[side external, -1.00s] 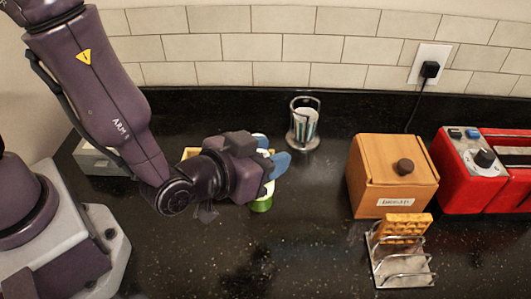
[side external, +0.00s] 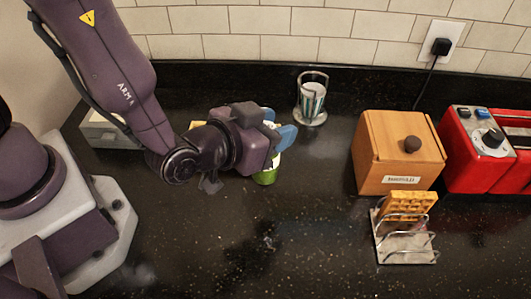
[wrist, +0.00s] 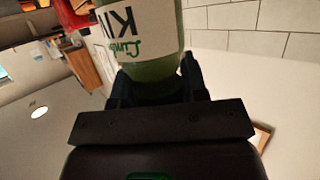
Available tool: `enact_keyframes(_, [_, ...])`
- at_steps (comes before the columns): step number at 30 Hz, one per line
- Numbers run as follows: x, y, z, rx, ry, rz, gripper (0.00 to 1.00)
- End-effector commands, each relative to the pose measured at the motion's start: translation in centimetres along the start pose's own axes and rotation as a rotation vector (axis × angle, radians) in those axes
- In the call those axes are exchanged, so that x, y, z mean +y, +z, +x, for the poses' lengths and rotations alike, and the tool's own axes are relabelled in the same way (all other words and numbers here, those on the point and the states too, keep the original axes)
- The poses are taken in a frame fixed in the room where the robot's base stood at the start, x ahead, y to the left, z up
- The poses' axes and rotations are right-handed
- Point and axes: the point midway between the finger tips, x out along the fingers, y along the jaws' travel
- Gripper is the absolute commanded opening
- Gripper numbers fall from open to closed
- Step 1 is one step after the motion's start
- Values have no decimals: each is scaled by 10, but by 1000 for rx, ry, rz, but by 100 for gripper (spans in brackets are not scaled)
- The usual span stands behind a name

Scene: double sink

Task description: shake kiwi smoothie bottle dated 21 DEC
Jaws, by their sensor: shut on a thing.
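A green bottle (side external: 266,177) with a white label is held in my gripper (side external: 279,140); the gripper and fingers hide most of it in the side external view. In the wrist view, the bottle (wrist: 155,66) stands between the fingers, its label (wrist: 135,25) showing "KI" and a green word that is cut off. No date is readable. My gripper (wrist: 157,88) is shut on the bottle. I cannot tell whether the bottle's base touches the dark counter.
A striped glass (side external: 312,98) stands in a holder behind the gripper. To the right are a wooden box with a knob (side external: 398,152), a wire rack (side external: 405,245) with a waffle, and a red toaster (side external: 480,150). A grey box (side external: 103,130) is at left.

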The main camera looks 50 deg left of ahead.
Motion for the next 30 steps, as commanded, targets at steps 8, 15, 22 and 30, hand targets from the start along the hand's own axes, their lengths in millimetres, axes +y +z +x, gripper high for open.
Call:
enact_keyframes(8, [-1,-10,-4,-7,-3,11,0])
enact_keyframes(15, [0,1,1,7,2,-6,0])
enact_keyframes(22, [0,1,1,7,2,-5,0])
enact_keyframes(30, [-27,-2,14,6,-73,-23,0])
